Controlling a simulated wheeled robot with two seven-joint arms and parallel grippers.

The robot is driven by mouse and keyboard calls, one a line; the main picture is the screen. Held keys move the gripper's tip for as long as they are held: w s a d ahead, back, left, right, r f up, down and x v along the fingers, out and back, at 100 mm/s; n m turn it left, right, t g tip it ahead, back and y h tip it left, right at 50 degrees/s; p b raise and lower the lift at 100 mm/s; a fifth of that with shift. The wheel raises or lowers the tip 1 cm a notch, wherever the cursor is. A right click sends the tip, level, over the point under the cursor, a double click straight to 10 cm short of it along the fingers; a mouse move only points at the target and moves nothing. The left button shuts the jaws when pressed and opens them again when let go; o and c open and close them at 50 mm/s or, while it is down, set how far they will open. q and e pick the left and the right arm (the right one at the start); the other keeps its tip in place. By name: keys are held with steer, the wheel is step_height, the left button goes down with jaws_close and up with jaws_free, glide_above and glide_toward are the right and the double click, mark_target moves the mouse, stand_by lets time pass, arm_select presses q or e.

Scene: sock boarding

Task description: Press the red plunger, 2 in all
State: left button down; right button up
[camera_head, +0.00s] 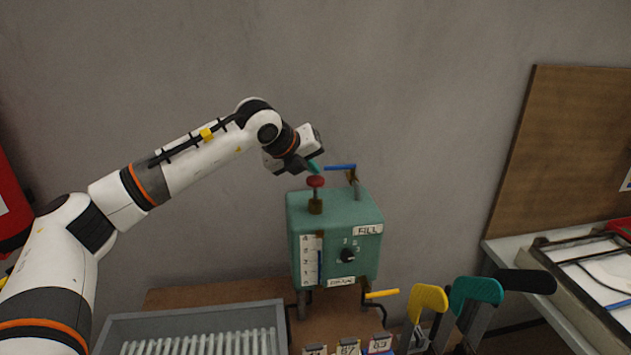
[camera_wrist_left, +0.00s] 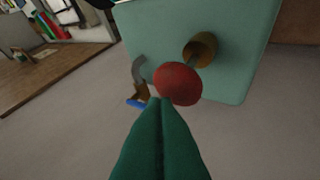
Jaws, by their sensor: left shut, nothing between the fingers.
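The red plunger (camera_head: 315,181) stands up from a brass collar on top of the green box (camera_head: 365,205). In the left wrist view the plunger's red knob (camera_wrist_left: 178,84) is near the middle, with a thin stem running into the brass collar (camera_wrist_left: 201,49). My left gripper (camera_head: 315,166) is just above the knob, with its green fingers shut and empty. In the left wrist view its fingertips (camera_wrist_left: 158,100) overlap the knob's edge; I cannot tell whether they touch it. My right gripper is not in view.
A blue-handled lever (camera_head: 341,167) sits on the box top behind the plunger. A yellow handle (camera_head: 382,294) sticks out at the box's lower right. A grey ribbed tray (camera_head: 118,322) lies at front left. Yellow (camera_head: 430,297) and teal (camera_head: 477,289) foot-shaped forms stand at front right.

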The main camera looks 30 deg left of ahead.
mark_target(311, 179)
arm_select(q)
steer(key=shift+f+b, duration=0.4)
steer(key=shift+f, duration=0.1)
stand_by(0.7)
steer(key=shift+f+b, duration=1.25)
steer(key=shift+b, duration=0.05)
stand_by(0.8)
steer(key=shift+r, duration=0.1)
steer(key=shift+r+p, duration=1.05)
steer(key=shift+r, duration=1)
steer(key=shift+r+p, duration=1.45)
steer(key=shift+r, duration=1.1)
